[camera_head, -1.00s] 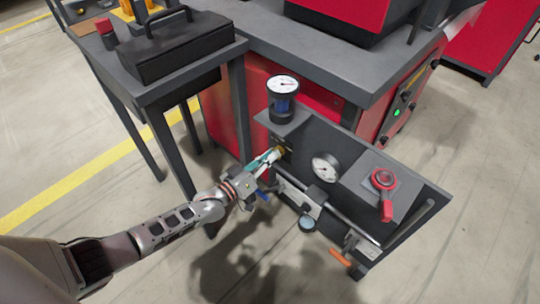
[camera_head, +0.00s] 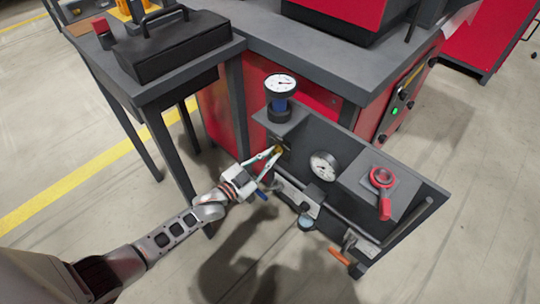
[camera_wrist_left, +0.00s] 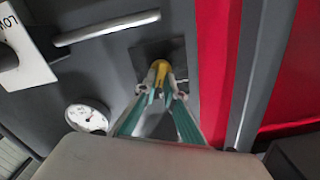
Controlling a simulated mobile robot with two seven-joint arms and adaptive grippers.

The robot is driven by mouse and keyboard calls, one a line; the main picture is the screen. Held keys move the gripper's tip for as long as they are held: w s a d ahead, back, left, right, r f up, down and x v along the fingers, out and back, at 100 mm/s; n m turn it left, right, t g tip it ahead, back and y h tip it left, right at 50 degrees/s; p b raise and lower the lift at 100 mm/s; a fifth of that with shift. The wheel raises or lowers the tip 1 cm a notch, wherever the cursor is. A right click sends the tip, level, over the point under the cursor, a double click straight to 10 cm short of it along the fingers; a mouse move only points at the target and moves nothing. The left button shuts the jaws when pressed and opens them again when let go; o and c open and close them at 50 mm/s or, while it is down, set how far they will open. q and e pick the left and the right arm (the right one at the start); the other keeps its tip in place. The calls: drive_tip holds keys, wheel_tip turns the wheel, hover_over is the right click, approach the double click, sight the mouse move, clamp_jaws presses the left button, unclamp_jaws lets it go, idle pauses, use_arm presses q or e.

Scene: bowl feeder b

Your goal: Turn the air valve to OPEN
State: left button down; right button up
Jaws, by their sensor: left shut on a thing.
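A small yellow knob or handle (camera_head: 278,149) sits on the left part of the dark grey panel. It also shows in the left wrist view (camera_wrist_left: 160,71) against a dark square plate. I take it to be the air valve's handle, but I can read no OPEN mark. My left gripper (camera_head: 276,151) is shut on it; in the left wrist view the fingertips (camera_wrist_left: 161,91) meet at its near end, hiding part of it. My right gripper is not in view.
The grey panel (camera_head: 420,220) carries a round gauge (camera_head: 323,166), a red handle (camera_head: 383,190) and an orange handle (camera_head: 338,256). A blue-bodied gauge (camera_head: 280,97) stands above the gripper. A side table with a black case (camera_head: 175,45) is at the upper left.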

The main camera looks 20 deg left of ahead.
use_arm(q)
drive_tip(key=shift+s+d+f+m+b, duration=0.1)
drive_tip(key=shift+m+b, duration=0.05)
drive_tip(key=shift+m, duration=0.95)
drive_tip(key=shift+f+m+b, duration=0.1)
drive_tip(key=shift+m+b, duration=0.05)
drive_tip(key=shift+m, duration=0.95)
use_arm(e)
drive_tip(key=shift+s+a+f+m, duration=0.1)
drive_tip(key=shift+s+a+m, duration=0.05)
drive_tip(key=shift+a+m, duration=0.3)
use_arm(q)
drive_tip(key=c, duration=2.1)
unclamp_jaws()
drive_tip(key=shift+c, duration=0.2)
drive_tip(key=shift+r, duration=0.1)
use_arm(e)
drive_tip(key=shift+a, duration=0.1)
use_arm(q)
drive_tip(key=v, duration=1.2)
